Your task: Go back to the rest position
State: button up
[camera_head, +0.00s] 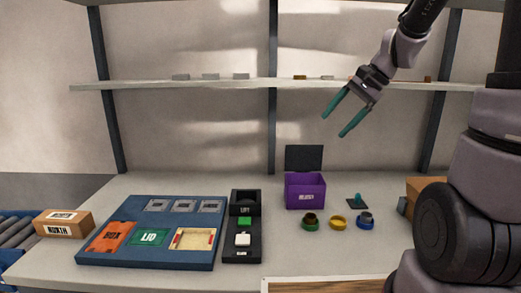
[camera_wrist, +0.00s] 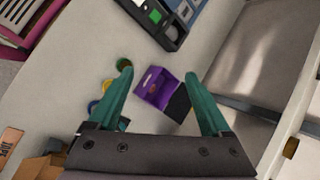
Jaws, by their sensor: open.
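My gripper (camera_head: 338,114) is raised high above the right half of the table, in front of the shelf. Its two teal fingers are spread apart with nothing between them. In the wrist view my gripper (camera_wrist: 165,88) points down, and a purple box (camera_wrist: 153,88) lies in sight between the fingertips, well below them. The same purple box (camera_head: 305,191) stands open on the table in the head view, with its dark lid raised at the back.
A blue tray (camera_head: 145,264), a black holder (camera_head: 243,254) and a NORTH box (camera_head: 64,223) stand left. A shelf (camera_head: 190,85) runs behind my gripper.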

jog(key=s+d+r+n+t+h, duration=0.2)
jog(key=s+r+n, duration=0.1)
jog(key=s, duration=0.4)
jog(key=s+d+r+n+t+h, duration=0.1)
jog(key=s+r+n+t+h, duration=0.1)
jog(key=s+r, duration=0.3)
jog(key=s+n, duration=0.1)
jog(key=s, duration=0.2)
jog(key=shift+d+r+t+h, duration=0.25)
jog(key=shift+d+t+h, duration=0.05)
jog(key=shift+d, duration=0.05)
